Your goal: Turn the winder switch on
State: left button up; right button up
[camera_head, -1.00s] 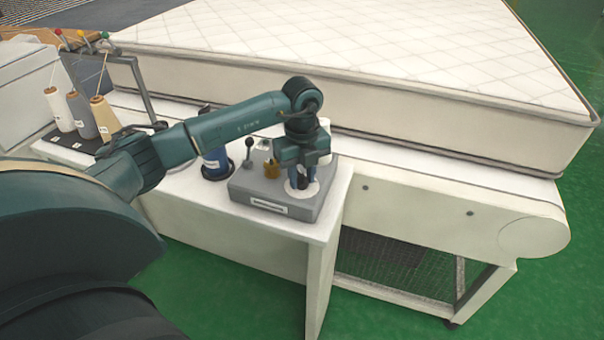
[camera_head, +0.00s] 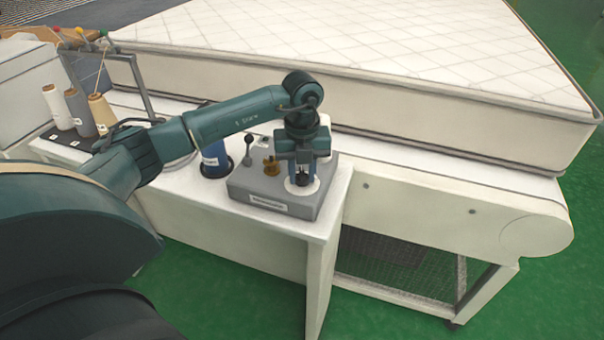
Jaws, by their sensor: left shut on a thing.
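The winder (camera_head: 246,186) is a grey box with a white label on its front, standing on the white side table. On its top are a black-knobbed lever (camera_head: 248,150), a brass-coloured part (camera_head: 271,166) and a round white plate (camera_head: 316,187) at the right. My left gripper (camera_head: 302,181) points down over the white plate and is shut on a small dark knob, which looks like the winder switch (camera_head: 302,181). The fingers hide most of it, so I cannot tell its setting. My right gripper is not in view.
A blue spool (camera_head: 214,160) stands left of the winder. Thread cones (camera_head: 79,113) stand on a dark tray further left. A large quilted mattress (camera_head: 400,60) lies on the white conveyor table (camera_head: 440,200) behind. Green floor is free in front.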

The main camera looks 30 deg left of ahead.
pick_arm(q)
jog(key=m+b, duration=0.1)
jog(key=m, duration=0.2)
jog(key=shift+m, duration=0.4)
jog(key=shift+m+b, duration=0.5)
jog(key=shift+m, duration=0.4)
jog(key=m+b, duration=0.1)
jog(key=m, duration=0.1)
jog(key=shift+m, duration=0.4)
jog(key=shift+m+b, duration=0.3)
jog(key=shift+m, duration=0.6)
jog(key=shift+m+b, duration=0.35)
jog(key=shift+m, duration=1.55)
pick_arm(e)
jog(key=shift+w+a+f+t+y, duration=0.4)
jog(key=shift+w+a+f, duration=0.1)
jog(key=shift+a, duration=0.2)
pick_arm(q)
jog(key=o, duration=1)
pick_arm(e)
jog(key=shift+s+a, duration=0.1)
